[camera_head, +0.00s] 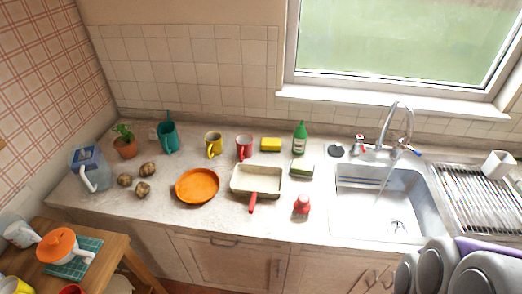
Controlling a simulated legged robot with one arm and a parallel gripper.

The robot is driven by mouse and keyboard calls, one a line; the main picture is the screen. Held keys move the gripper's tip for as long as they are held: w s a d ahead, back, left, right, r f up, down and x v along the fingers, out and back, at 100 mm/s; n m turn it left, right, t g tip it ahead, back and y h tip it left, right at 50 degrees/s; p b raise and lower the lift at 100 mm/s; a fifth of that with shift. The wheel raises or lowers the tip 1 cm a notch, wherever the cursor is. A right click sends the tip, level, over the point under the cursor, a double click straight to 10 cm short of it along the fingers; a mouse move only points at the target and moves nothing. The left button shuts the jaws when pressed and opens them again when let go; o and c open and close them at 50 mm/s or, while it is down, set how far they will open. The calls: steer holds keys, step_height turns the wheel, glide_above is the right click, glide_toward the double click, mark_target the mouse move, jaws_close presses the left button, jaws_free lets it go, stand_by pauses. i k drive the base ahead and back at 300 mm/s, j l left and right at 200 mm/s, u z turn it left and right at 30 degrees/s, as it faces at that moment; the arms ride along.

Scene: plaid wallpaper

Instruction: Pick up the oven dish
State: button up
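A shallow, cream rectangular dish (258,180) with a dark rim looks like the oven dish. It lies on the countertop (225,219) left of the sink, open side up, and looks empty. I cannot make out my gripper in this view, and nothing is seen holding the dish.
The sink (342,214) is to the right.

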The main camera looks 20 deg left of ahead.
mark_target(253, 181)
steer(key=u, duration=1.05)
steer(key=z, duration=1.4)
steer(key=u, duration=1.4)
